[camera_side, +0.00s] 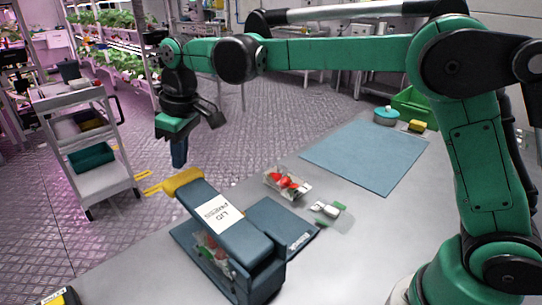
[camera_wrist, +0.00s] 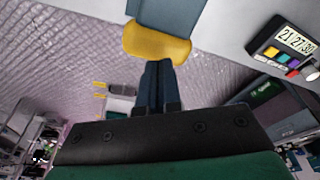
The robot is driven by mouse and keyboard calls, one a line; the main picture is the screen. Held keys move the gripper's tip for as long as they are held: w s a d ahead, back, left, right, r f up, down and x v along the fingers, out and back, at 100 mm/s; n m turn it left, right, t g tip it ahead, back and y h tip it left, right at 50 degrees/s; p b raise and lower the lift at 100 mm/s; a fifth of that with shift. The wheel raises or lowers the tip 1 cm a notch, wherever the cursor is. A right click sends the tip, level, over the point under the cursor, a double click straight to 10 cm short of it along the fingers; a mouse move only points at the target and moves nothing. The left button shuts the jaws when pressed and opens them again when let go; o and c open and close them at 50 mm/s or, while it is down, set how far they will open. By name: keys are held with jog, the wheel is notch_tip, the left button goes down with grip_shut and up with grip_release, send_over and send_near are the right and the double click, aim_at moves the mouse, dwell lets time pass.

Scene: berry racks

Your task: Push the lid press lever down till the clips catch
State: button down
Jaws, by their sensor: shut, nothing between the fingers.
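The lid press (camera_side: 270,270) stands at the front of the table, dark blue with a white label. Its lever (camera_side: 218,207) is raised at a slant and ends in a yellow handle (camera_side: 183,181). A clear box with red berries (camera_side: 213,250) sits under the lever, partly hidden by it; I cannot see its clips. My gripper (camera_side: 179,163) is shut and empty, pointing down close above the yellow handle. In the wrist view the shut fingers (camera_wrist: 158,80) reach toward the yellow handle (camera_wrist: 157,43); I cannot tell whether they touch it.
A clear punnet with red berries (camera_side: 287,183) and a small white item (camera_side: 326,209) lie behind the press. A blue mat (camera_side: 368,155) is bare. A green crate (camera_side: 415,106) stands at the far right. A device with a clock display (camera_wrist: 286,45) stands near the press.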

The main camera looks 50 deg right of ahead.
aim_at(184, 176)
jog(key=shift+f, duration=2.3)
jog(key=shift+r, duration=4.5)
